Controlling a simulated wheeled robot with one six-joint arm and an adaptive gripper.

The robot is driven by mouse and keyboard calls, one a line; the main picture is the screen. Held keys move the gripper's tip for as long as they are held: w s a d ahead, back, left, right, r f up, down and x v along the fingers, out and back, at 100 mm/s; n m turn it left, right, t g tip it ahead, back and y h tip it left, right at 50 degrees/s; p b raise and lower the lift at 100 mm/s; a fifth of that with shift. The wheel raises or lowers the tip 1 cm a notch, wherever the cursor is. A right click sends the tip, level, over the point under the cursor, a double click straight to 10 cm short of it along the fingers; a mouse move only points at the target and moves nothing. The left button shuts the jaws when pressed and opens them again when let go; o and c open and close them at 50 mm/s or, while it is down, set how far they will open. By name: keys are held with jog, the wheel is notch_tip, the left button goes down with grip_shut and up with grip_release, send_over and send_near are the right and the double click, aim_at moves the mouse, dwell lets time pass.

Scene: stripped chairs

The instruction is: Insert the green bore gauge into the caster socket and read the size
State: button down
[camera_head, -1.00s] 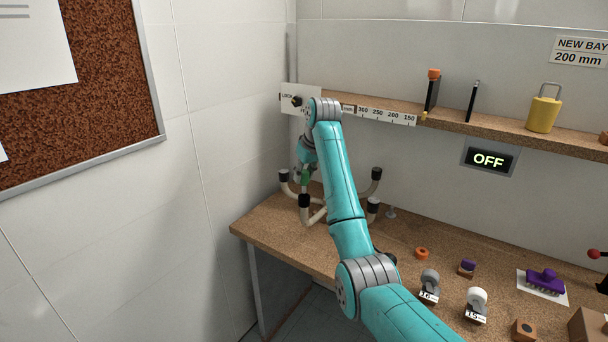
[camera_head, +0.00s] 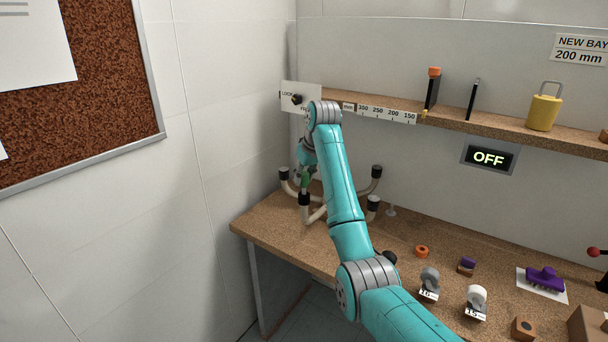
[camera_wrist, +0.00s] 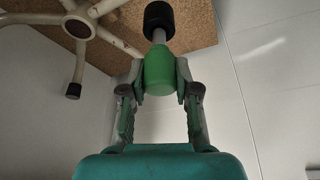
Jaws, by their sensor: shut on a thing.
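My gripper (camera_wrist: 160,82) is shut on the green bore gauge (camera_wrist: 159,66), whose grey shaft points toward a black caster socket (camera_wrist: 158,17). The shaft meets the socket in the wrist view; how deep it sits, if at all, I cannot tell. In the head view the green gauge (camera_head: 306,178) is just above the front black socket (camera_head: 304,199) of an upturned chair base (camera_head: 312,217). The other sockets, including one at the right (camera_head: 376,173), stand free. My arm hides part of the base. No size reading is legible on the gauge.
The bench (camera_head: 272,240) holds an orange ring (camera_head: 421,251), a grey caster (camera_head: 429,283), a white caster (camera_head: 476,300) and a purple brush-like piece (camera_head: 543,280). A shelf (camera_head: 465,124) runs above. The wall display (camera_head: 488,159) reads OFF. A side wall closes the left.

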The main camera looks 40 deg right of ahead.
jog(key=shift+f, duration=1.45)
jog(key=c, duration=0.8)
grip_release()
jog(key=shift+o, duration=0.2)
jog(key=v, duration=0.7)
jog(key=shift+r, duration=0.25)
jog(key=shift+s, duration=0.15)
